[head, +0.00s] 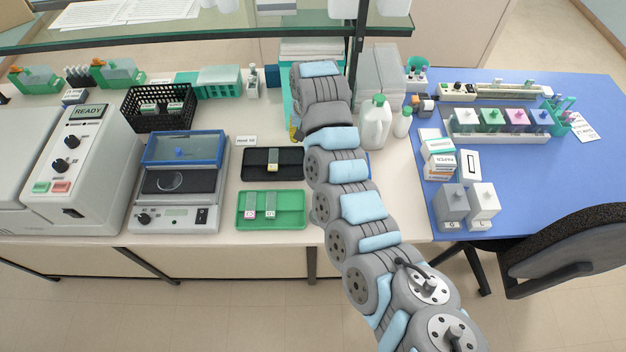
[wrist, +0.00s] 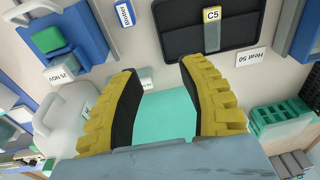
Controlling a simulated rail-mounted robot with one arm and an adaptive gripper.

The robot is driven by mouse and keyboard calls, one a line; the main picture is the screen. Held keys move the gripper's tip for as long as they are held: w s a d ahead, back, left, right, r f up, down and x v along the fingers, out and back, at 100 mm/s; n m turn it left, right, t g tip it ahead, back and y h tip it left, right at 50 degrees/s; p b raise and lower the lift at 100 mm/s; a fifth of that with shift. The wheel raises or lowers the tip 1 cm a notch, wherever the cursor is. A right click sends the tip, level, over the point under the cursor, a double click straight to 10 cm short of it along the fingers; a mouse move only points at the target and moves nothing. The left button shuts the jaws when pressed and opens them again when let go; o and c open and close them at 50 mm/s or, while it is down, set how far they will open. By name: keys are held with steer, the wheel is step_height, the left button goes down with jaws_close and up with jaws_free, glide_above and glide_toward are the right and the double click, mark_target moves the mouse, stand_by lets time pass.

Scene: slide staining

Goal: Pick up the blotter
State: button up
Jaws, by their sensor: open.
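My gripper (wrist: 160,68) is open in the wrist view, its two yellow ribbed fingers wide apart with nothing between them. In the head view my arm hides nearly all of it. A small label reading "Blotter" (wrist: 124,13) lies on the bench at the top of the wrist view. In the head view my arm covers that part of the bench.
A black slide tray (head: 273,163) and a green one (head: 270,210) lie left of my arm. A white jug (head: 377,125) stands close on its right. A teal surface (wrist: 167,118) lies beyond the fingers. A glass shelf (head: 220,35) crosses the back.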

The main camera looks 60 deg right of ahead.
steer(key=s+g+y, duration=0.1)
steer(key=s, duration=0.3)
steer(key=f, duration=0.3)
steer(key=f+b, duration=0.1)
steer(key=f, duration=0.3)
steer(key=f+b, duration=0.1)
steer(key=f, duration=0.2)
steer(key=shift+s+a+f, duration=0.15)
steer(key=shift+s+a, duration=0.05)
steer(key=shift+a, duration=0.05)
steer(key=shift+s+d+f, duration=0.1)
steer(key=shift+s+f, duration=0.1)
steer(key=shift+f, duration=2.8)
jaws_close()
